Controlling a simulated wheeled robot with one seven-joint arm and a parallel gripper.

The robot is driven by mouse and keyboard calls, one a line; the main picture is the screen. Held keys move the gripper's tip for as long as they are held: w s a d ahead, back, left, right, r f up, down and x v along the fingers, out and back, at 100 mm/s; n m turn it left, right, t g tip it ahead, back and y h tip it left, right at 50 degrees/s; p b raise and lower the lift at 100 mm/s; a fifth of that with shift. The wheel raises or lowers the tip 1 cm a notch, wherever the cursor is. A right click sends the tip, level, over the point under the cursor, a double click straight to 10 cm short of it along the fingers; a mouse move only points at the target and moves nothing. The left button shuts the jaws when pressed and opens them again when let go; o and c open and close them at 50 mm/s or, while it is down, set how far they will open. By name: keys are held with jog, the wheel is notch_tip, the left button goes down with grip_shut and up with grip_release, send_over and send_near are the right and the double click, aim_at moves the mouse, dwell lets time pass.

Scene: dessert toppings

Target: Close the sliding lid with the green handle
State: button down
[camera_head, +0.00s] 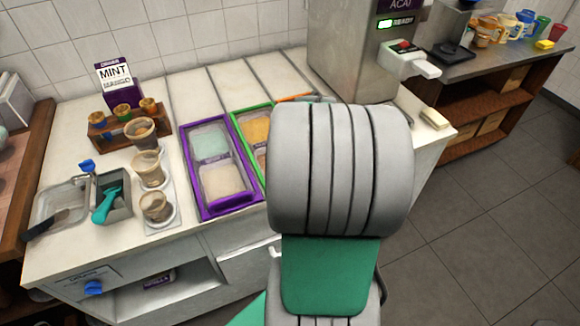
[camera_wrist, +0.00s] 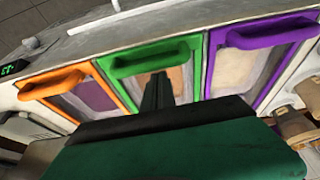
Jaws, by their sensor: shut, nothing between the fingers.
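The green handle (camera_wrist: 150,60) spans one end of the green-framed topping bin (camera_wrist: 198,88) in the middle of the wrist view. Part of the green frame (camera_head: 238,128) shows in the head view, with the rest hidden behind my arm. Orange-brown topping shows inside the bin. I cannot tell how far its lid is slid. My gripper (camera_wrist: 157,92) is shut and empty, its dark fingers over the green bin, just below the handle in the picture. I cannot tell whether they touch anything. In the head view my arm hides the gripper.
A purple-framed bin (camera_head: 184,160) and an orange-handled bin (camera_wrist: 62,82) flank the green one. Cups (camera_head: 150,168) stand left of the purple bin. The açaí machine (camera_head: 345,50) stands at the back right. A pale bar (camera_wrist: 120,18) runs beyond the handles.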

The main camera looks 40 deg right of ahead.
jog(key=w+r, duration=0.1)
jog(key=w+d+r, duration=0.1)
jog(key=w, duration=0.1)
jog(key=shift+w+d, duration=0.15)
jog(key=shift+d, duration=0.05)
jog(key=b+v, duration=0.1)
jog(key=v, duration=0.8)
jog(key=s+a+f+m+g, duration=0.2)
jog(key=s+f+m, duration=0.2)
jog(key=s+f, duration=0.15)
jog(key=w+a+r+n+t+y, duration=0.1)
jog(key=a+n, duration=0.7)
jog(key=a, duration=1.5)
jog(key=shift+w+a+r+t, duration=0.3)
jog(key=shift+w+a+r, duration=0.1)
jog(key=shift+w+r, duration=0.5)
jog(key=shift+s, duration=0.1)
